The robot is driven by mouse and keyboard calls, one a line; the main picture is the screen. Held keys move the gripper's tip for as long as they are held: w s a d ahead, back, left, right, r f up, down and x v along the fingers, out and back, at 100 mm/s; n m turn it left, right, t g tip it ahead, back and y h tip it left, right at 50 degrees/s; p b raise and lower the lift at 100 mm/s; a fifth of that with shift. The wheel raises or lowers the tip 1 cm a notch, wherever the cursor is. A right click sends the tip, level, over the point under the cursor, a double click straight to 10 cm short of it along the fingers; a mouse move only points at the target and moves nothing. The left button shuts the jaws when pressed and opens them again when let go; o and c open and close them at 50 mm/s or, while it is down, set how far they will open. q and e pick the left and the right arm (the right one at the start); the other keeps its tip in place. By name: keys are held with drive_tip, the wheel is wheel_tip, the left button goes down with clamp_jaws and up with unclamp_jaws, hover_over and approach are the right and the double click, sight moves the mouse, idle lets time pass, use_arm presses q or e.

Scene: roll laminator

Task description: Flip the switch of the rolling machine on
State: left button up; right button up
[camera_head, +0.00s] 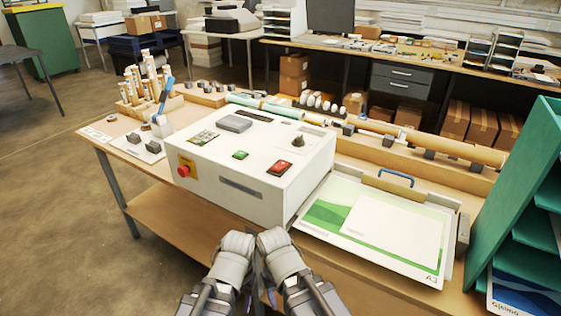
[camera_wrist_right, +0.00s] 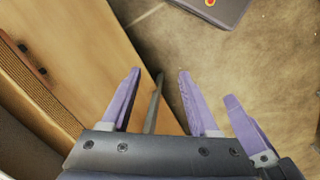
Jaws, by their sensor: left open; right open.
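The rolling machine (camera_head: 250,165) is a white box on the wooden workbench in the head view. Its sloped top carries a red switch (camera_head: 279,168), a green button (camera_head: 240,155) and a black knob (camera_head: 298,140). I cannot tell the switch's position. A red stop button (camera_head: 184,170) on yellow sits on its front left. My left gripper (camera_head: 246,284) is low in front of the machine, apart from it; its fingers are mostly hidden. My right gripper (camera_wrist_right: 159,74) is beside it, open and empty, its purple fingers apart in the right wrist view. Another purple finger (camera_wrist_right: 241,118) shows beside it.
A green and white sheet stack (camera_head: 375,225) lies right of the machine, near a teal shelf (camera_head: 520,195). Rolls (camera_head: 440,145) lie behind on the workbench (camera_head: 205,225). A blue-handled tool (camera_head: 164,96) stands at the left. Space above the machine is clear.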

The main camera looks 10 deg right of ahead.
drive_tip(key=shift+m, duration=0.7)
drive_tip(key=d+r+p, duration=0.1)
drive_tip(key=r+p, duration=0.3)
drive_tip(key=w+d+r+p, duration=0.1)
drive_tip(key=r+p, duration=0.3)
drive_tip(key=w+d+r+p, duration=0.1)
drive_tip(key=r+p, duration=0.3)
drive_tip(key=r, duration=0.1)
drive_tip(key=shift+w+d, duration=0.2)
drive_tip(key=c, duration=0.9)
drive_tip(key=shift+m+t+y, duration=0.5)
drive_tip(key=shift+y, duration=0.4)
drive_tip(key=w+d+r+p, duration=0.1)
drive_tip(key=r+p, duration=0.4)
drive_tip(key=w+d+r+p, duration=0.1)
drive_tip(key=d+r+p, duration=0.1)
drive_tip(key=r+p, duration=0.4)
drive_tip(key=w+d+r+p, duration=0.2)
drive_tip(key=r+p, duration=0.3)
drive_tip(key=shift+r+p, duration=0.25)
drive_tip(key=shift+p, duration=0.1)
clamp_jaws()
drive_tip(key=w+r+n+t+y+p, duration=0.3)
drive_tip(key=w+r+n+y, duration=0.4)
drive_tip(key=w+r, duration=0.3)
drive_tip(key=shift+w+r+n+t+p, duration=0.3)
drive_tip(key=shift+w+n+p, duration=0.25)
drive_tip(key=shift+w, duration=0.8)
drive_tip(key=shift+d, duration=0.1)
